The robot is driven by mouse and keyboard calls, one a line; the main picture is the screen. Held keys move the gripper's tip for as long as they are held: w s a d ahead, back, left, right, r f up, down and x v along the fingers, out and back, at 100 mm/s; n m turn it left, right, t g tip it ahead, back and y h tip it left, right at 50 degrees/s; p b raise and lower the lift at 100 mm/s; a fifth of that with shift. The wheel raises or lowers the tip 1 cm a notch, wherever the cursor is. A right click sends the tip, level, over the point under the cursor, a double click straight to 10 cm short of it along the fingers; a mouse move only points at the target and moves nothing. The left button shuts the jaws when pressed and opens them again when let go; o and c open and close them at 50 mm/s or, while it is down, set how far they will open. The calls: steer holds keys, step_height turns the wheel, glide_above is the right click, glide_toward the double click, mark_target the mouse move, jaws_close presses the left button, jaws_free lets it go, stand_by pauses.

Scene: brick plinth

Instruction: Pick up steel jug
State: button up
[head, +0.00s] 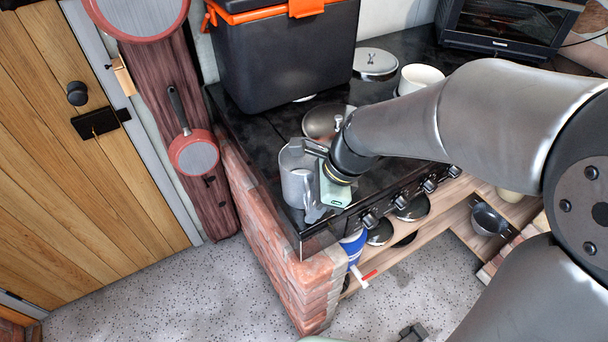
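The steel jug (294,160) is a grey metal vessel near the front left corner of the dark cooktop. It appears upright on that surface. My gripper (314,182), with a pale green body, is right beside the jug on its right side and points left toward it. Its fingers look spread apart, one toward the back and one toward the front, with part of the jug between them. Whether either finger touches the jug is not clear. The gripper and wrist cover part of the jug's right side.
A black cooler (285,60) with orange trim stands behind the jug. A metal bowl (322,122), a white bowl (420,78) and a round lid (376,62) are on the cooktop (250,133). Knobs line its front edge. A red pan (194,153) hangs at left.

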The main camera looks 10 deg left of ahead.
steer(key=shift+a+f, duration=0.1)
steer(key=shift+f, duration=0.1)
jaws_close()
steer(key=shift+r, duration=0.15)
